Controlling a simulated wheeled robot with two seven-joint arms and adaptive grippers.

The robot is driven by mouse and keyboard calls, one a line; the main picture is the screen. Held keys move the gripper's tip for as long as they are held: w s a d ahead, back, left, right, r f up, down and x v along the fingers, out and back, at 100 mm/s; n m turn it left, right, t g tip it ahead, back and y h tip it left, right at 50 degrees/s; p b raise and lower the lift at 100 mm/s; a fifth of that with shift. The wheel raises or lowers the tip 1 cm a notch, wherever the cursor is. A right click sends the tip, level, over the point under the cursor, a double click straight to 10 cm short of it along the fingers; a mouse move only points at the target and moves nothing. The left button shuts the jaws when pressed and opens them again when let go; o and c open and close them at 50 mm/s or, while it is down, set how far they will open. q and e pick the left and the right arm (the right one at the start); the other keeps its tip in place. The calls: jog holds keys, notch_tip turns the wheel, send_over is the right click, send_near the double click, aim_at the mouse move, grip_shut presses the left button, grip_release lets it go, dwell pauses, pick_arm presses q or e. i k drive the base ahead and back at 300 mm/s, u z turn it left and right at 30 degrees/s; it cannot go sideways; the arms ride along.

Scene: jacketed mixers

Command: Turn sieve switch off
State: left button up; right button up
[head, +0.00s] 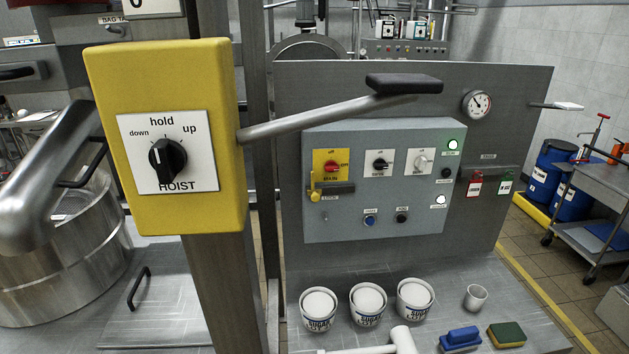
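A grey control panel (320,225) on a steel stand carries three rotary switches in its upper row. The left one is a red knob (331,168) on a yellow plate marked MAIN. The middle one is a black knob (380,163) on a white plate. The right one is a pale knob (421,163) on a white plate. The lower labels of the middle and right switches are too small to read surely, so I cannot tell which is the sieve switch or its exact position. Neither of my grippers is in view.
A yellow hoist box (205,100) stands close at left, its black-gripped lever (330,118) reaching right above the panel. Three white tubs (367,305), a cup (476,297), a blue brush (460,338) and a sponge (507,334) stand on the steel surface below.

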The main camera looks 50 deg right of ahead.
aim_at(379, 164)
jog(key=z, duration=2)
